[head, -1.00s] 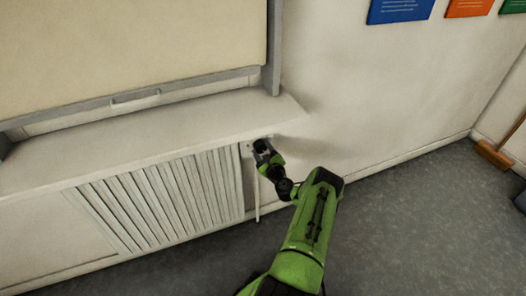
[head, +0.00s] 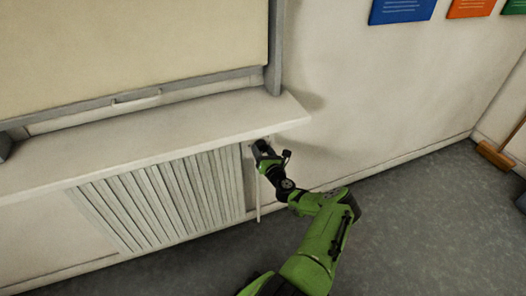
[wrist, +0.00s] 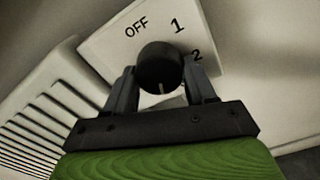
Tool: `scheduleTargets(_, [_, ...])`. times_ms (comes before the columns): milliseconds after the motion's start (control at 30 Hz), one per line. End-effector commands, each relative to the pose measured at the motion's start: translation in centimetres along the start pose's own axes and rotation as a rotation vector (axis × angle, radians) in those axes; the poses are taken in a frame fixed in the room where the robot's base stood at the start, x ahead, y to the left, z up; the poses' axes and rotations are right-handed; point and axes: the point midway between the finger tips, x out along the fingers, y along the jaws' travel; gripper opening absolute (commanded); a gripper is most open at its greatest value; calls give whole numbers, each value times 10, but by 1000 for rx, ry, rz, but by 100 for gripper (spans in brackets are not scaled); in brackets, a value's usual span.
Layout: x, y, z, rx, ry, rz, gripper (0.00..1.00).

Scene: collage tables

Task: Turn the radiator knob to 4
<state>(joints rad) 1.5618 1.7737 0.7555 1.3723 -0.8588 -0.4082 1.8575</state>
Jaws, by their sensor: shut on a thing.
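The radiator knob (wrist: 158,66) is black and round and sits on a white dial plate (wrist: 108,45). OFF, 1 and 2 can be read on the plate in the wrist view; the rest of the dial is hidden behind the knob and gripper. A short pale mark on the knob points down in the wrist view, toward my gripper's palm. My gripper (wrist: 161,76) is shut on the knob, with one finger on each side. In the head view my gripper (head: 262,150) is at the right end of the radiator (head: 165,198) and hides the knob.
A white sill (head: 140,140) overhangs the radiator just above my gripper. A thin white pipe (head: 258,205) runs down below it.

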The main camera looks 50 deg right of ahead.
Motion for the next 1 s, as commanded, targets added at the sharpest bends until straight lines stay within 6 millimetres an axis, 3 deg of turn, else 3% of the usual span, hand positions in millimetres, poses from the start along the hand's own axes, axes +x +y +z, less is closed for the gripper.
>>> scheduleTargets(433, [0, 1, -1, 284, 2, -1, 24])
scheduleTargets(1000, [0, 2, -2, 351, 4, -1, 24])
